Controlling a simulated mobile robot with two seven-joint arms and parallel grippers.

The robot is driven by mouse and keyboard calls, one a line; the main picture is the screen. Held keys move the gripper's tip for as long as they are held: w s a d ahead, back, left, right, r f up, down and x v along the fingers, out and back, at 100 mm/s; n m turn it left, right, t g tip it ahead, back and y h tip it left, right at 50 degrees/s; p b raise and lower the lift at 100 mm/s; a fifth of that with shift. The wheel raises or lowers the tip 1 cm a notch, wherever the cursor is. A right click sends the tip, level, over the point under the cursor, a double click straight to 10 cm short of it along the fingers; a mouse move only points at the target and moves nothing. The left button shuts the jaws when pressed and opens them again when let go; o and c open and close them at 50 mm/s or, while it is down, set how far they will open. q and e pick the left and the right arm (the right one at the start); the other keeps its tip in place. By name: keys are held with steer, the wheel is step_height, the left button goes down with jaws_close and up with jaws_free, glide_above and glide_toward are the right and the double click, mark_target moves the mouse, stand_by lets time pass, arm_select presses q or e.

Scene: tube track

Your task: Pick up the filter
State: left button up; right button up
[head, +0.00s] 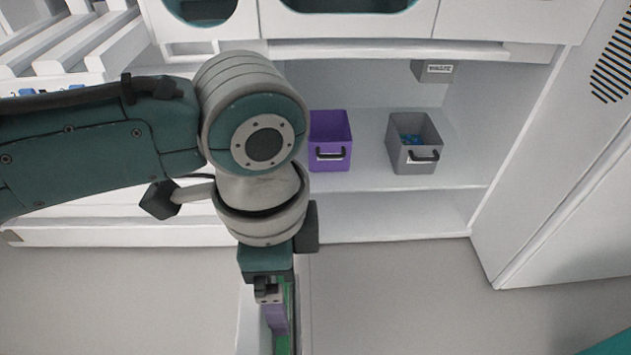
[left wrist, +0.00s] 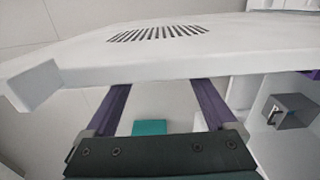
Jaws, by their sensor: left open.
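I cannot identify the filter for certain in either view. My left gripper (head: 276,318) points down at the bottom centre of the head view, with a purple finger showing. It is at a narrow white-walled bay (head: 248,325) with green inside. In the left wrist view the two purple fingers of my left gripper (left wrist: 160,90) stand wide apart, with nothing seen gripped between them. Their far ends are hidden at a white slab (left wrist: 75,70) with a row of dark slots. I cannot tell whether they touch it. My right gripper is not in view.
A purple bin (head: 330,155) and a grey bin (head: 412,155) with blue contents stand on a white shelf (head: 370,180). The grey bin also shows at right in the left wrist view (left wrist: 288,110). A slotted white panel (head: 560,160) stands at right. Grey floor (head: 400,300) is clear.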

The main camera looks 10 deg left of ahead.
arm_select(q)
step_height(320, 180, down, 4)
steer(key=shift+s+a+r+b, duration=0.15)
steer(key=shift+r+b, duration=0.1)
steer(key=shift+b, duration=0.3)
steer(key=shift+c, duration=0.2)
jaws_close()
steer(key=shift+r, duration=0.15)
step_height(320, 180, up, 28)
steer(key=p, duration=1)
steer(key=shift+p, duration=0.35)
